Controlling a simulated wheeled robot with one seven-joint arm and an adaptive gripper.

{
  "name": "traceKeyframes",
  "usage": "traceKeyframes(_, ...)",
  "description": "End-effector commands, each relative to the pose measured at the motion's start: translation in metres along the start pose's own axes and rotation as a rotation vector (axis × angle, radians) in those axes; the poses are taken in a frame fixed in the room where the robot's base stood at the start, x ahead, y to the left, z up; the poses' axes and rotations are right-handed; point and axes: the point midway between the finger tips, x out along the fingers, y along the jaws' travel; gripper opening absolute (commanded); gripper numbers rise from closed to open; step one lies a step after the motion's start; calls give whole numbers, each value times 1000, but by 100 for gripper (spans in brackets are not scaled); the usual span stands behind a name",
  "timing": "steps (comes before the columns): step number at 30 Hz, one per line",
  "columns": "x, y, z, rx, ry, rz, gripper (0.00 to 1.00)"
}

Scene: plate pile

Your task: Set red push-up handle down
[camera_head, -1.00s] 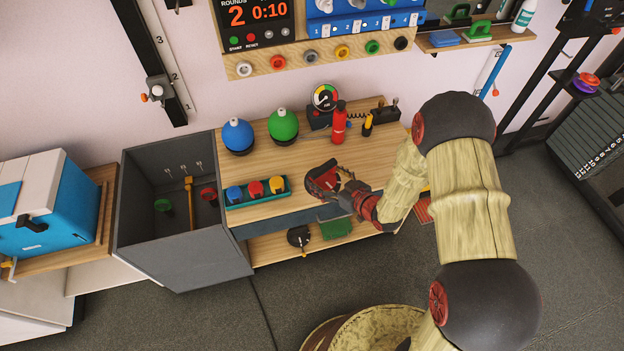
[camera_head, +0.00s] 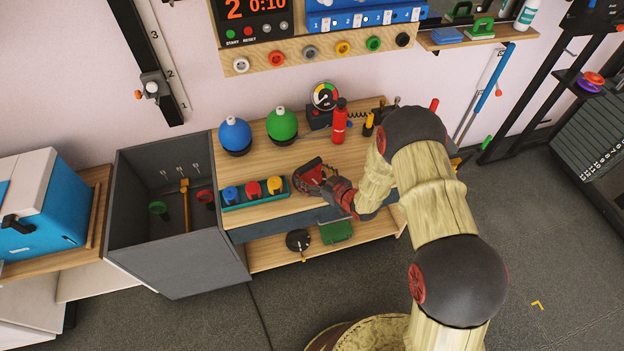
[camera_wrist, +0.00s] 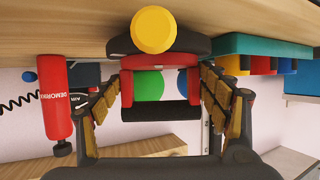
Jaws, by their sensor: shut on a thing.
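The red push-up handle (camera_head: 307,172) has a red frame, and its dark grip bar (camera_wrist: 160,112) shows in the wrist view. My gripper (camera_head: 328,183) is shut on it, with one finger on each side in the wrist view (camera_wrist: 157,100). The handle is at the front of the wooden workbench (camera_head: 290,208), right of the teal tray. The wrist view is upside down; the handle's dark base (camera_wrist: 195,43) is at or very close to the bench top. I cannot tell if it bears weight. A yellow round part (camera_wrist: 153,30) shows in front of the base.
The teal tray (camera_head: 260,201) holds blue, red and yellow pieces just left of the handle. Blue (camera_head: 235,134) and green (camera_head: 282,123) balls and a red bottle (camera_head: 339,122) stand behind. A grey open bin (camera_head: 135,230) adjoins the bench's left side.

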Motion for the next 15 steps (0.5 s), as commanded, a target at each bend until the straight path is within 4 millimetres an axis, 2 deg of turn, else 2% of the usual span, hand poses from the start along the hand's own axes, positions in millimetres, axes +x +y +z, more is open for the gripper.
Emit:
traceKeyframes(3,6,1,10,-2,6,1,18)
traceKeyframes(14,6,1,11,-2,6,1,18)
traceKeyframes(15,6,0,14,0,1,0,76)
